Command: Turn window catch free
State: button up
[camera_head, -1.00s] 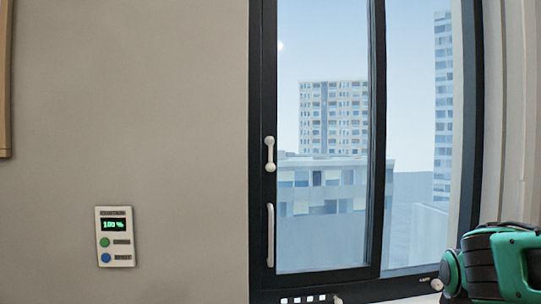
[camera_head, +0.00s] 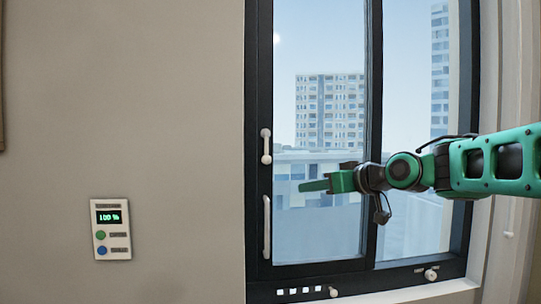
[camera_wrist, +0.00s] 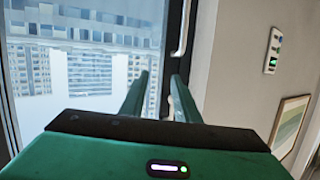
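The white window catch (camera_head: 266,146) stands upright on the dark left stile of the window sash in the head view. A longer white pull handle (camera_head: 266,227) is below it on the same stile. My gripper (camera_head: 304,186) points left in front of the glass, to the right of the stile and lower than the catch, touching neither as far as I can tell. In the wrist view its two green fingers (camera_wrist: 160,78) are apart with nothing between them.
A wall control panel (camera_head: 111,229) reading 100 % is left of the window. Small white knobs (camera_head: 431,275) sit on the lower window frame. The wall between panel and window is bare. A picture frame (camera_wrist: 290,127) hangs on the wall in the wrist view.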

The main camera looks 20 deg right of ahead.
aim_at(266, 147)
jog(key=w+a+r+n+t+y, duration=0.2)
jog(key=a+r+y, duration=0.15)
jog(key=r, duration=0.55)
jog(key=shift+h, duration=0.25)
jog(key=x, duration=1)
jog(key=shift+a+f, duration=0.1)
jog(key=shift+a, duration=0.05)
grip_shut()
